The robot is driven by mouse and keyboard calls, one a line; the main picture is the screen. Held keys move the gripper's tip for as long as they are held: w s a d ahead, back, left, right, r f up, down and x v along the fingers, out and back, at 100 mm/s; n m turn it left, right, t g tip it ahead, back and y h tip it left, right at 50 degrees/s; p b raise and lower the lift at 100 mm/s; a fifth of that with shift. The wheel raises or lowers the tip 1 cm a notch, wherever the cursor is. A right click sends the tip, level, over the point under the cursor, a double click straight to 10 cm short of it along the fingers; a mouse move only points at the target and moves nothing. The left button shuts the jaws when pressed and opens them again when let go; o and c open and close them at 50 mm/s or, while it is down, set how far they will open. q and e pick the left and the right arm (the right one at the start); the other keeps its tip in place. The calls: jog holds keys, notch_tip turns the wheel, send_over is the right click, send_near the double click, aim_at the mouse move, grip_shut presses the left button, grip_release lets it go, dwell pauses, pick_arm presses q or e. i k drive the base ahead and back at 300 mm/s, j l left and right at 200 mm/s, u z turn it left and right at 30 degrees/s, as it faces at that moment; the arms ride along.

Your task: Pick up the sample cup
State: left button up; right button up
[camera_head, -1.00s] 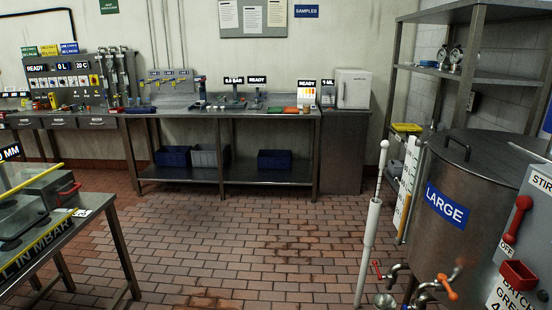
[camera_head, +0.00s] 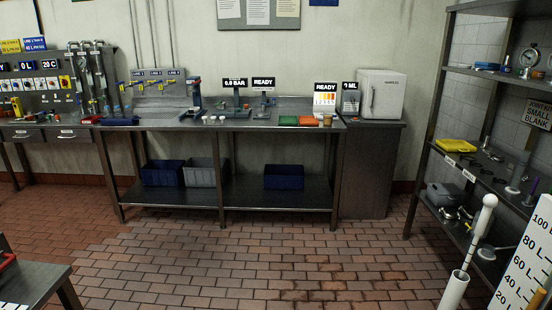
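No label in view names the sample cup. A small tan cup-like thing (camera_head: 327,119) stands at the right end of the steel bench (camera_head: 262,125), beside the orange and green flat items. Several tiny white pieces (camera_head: 213,119) sit at the middle of the bench; they are too small to tell whether one is a cup. Neither of my grippers is in view.
A small white fridge-like box (camera_head: 382,95) stands on a cabinet right of the bench. A steel shelf rack (camera_head: 425,125) and a white pipe (camera_head: 470,250) stand at the right. A table corner (camera_head: 40,285) shows lower left. The tiled floor between is clear.

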aim_at(328, 117)
jog(key=i+l+z, duration=0.2)
jog(key=i, duration=0.6)
jog(key=i+j+z, duration=0.2)
jog(key=i, duration=0.6)
jog(key=i+j+z, duration=0.2)
jog(key=i, duration=0.6)
